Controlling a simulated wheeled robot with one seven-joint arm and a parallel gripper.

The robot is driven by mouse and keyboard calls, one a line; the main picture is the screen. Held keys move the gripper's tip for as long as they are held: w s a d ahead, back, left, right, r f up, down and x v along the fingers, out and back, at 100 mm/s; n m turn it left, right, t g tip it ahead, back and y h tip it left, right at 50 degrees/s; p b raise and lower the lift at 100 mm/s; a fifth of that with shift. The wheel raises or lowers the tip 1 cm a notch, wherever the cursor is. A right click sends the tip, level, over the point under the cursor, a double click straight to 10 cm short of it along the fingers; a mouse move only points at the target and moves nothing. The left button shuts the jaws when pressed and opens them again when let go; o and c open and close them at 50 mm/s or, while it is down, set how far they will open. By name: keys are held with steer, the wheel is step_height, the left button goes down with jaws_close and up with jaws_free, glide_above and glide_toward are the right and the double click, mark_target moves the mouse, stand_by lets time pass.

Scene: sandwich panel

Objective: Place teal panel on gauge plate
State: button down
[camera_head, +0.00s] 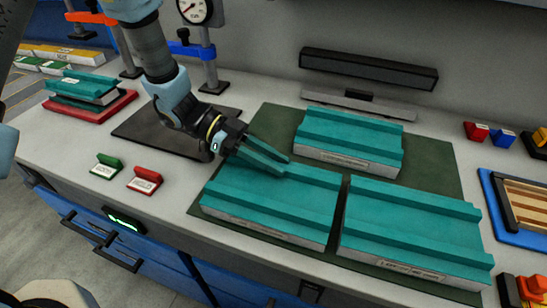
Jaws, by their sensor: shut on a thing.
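Three teal-topped panels with raised ribs and pale sides lie over a dark green mat (435,160). One is at the back (350,138), one at front right (410,228) and one at front left (270,205). My gripper (268,161) comes in from the upper left and is shut on the front left panel at its back rib. The fingertips are hard to make out against the teal. I cannot tell whether this panel is lifted. The dark gauge plate (150,130) lies bare to the left, partly behind my arm, with a dial gauge (194,11) above it.
A red tray (92,112) with stacked teal and dark panels (85,87) is at far left. A green tag block (106,166) and a red one (145,180) stand near the front edge. A blue tray (500,215) is at right. A dark bar (368,69) is at the back.

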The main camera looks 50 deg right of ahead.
steer(key=c, duration=0.7)
jaws_free()
steer(key=shift+o, duration=0.2)
steer(key=b+v, duration=0.3)
steer(key=v, duration=0.9)
steer(key=shift+w, duration=0.1)
